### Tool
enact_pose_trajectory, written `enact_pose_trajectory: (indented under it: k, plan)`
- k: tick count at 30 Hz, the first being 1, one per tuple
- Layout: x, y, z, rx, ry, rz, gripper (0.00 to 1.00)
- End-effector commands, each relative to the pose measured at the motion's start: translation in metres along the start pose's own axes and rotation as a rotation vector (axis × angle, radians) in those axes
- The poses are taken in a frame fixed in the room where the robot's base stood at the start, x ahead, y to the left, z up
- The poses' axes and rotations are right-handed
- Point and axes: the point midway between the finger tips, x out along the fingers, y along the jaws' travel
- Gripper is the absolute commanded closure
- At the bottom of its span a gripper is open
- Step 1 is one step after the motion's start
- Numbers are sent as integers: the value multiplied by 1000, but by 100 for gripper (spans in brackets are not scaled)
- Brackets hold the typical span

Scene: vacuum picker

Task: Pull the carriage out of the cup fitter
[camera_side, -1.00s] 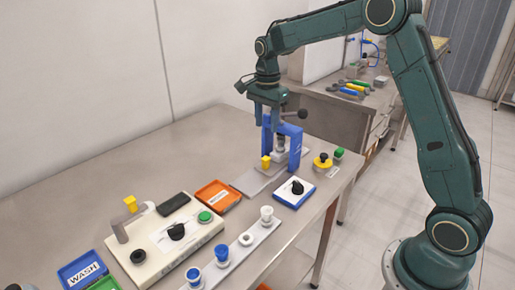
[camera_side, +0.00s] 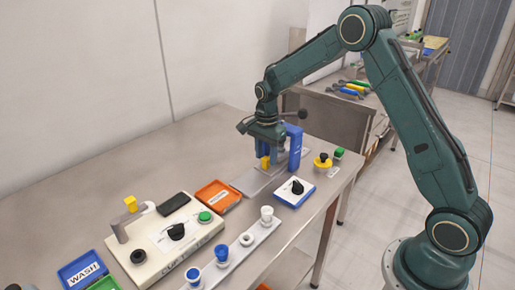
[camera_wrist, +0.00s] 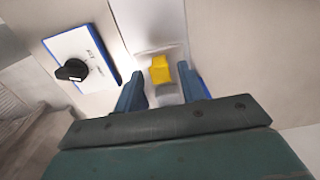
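The cup fitter is a blue press frame (camera_side: 294,147) with a dark ball-ended lever (camera_side: 303,114), standing on a grey base plate (camera_side: 249,183). Its carriage carries a yellow block (camera_side: 265,162), which also shows in the wrist view (camera_wrist: 160,69). My gripper (camera_side: 271,155) is low at the front of the fitter, pointing down by the yellow block. In the wrist view its two blue fingers (camera_wrist: 165,93) are apart, with the yellow block showing between and just beyond them. I cannot tell whether they touch it. My gripper hides part of the carriage in the side view.
A blue-edged white panel with a black knob (camera_side: 296,187) stands right of the base plate. An orange tray (camera_side: 218,195) lies to the left. A grey strip with several cups (camera_side: 244,248) and a cream control box (camera_side: 163,247) are nearer. The table's back left is clear.

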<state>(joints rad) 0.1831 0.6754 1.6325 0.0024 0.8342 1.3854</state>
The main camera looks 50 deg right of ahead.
Motion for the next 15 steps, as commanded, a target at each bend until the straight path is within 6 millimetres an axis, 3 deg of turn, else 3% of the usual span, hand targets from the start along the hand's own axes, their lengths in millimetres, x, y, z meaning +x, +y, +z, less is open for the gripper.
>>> enact_pose_trajectory:
  k: [6,15]
  plan:
    - [19,0,0,0,0,1,60]
    - [24,0,0,0,0,0,60]
